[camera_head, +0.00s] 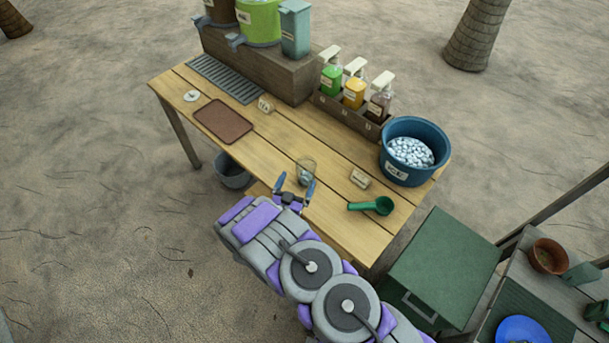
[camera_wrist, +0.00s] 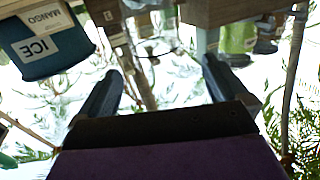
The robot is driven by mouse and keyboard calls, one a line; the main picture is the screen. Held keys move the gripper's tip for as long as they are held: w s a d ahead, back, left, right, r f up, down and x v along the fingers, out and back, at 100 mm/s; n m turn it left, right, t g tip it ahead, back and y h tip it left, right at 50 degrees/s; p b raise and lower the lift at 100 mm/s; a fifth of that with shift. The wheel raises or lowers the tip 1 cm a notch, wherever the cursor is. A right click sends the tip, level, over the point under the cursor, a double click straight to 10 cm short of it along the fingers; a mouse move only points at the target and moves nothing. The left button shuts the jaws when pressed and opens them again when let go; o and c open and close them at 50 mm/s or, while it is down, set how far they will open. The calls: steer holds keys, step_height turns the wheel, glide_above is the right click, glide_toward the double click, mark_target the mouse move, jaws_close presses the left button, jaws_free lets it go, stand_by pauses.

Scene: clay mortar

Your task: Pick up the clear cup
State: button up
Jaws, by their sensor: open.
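The clear cup (camera_head: 307,164) stands on the wooden table near its front edge, in the middle of the head view. Something pale shows low in it or through it. My gripper (camera_head: 295,184) is open, its two fingers spread at the table's front edge. The fingertips are close to the cup, with the right finger overlapping its lower side in the picture. I cannot tell whether they touch.
Right of the cup are a small label block (camera_head: 360,179), a green scoop (camera_head: 379,206) and a blue ice bucket (camera_head: 393,165). A bottle rack (camera_head: 345,115) stands behind. A brown tray (camera_head: 223,121) lies left. The table between tray and cup is largely clear.

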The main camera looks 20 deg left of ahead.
mark_target(301, 173)
steer(key=w, duration=0.4)
steer(key=shift+w+d+b, duration=0.1)
steer(key=shift+d+b, duration=0.2)
steer(key=shift+w+a, duration=0.4)
steer(key=w, duration=0.2)
steer(key=w+b, duration=0.1)
steer(key=w, duration=0.1)
steer(key=shift+w+d+r, duration=0.1)
steer(key=shift+d+r, duration=0.2)
steer(key=shift+r, duration=0.05)
steer(key=shift+w+d+r, duration=0.15)
steer(key=shift+w+d, duration=0.15)
steer(key=shift+w, duration=0.1)
steer(key=shift+a, duration=0.3)
steer(key=shift+c, duration=0.6)
steer(key=shift+a, duration=0.2)
steer(key=c, duration=0.3)
steer(key=shift+d, duration=0.35)
steer(key=c, duration=0.9)
steer(key=shift+a, duration=0.15)
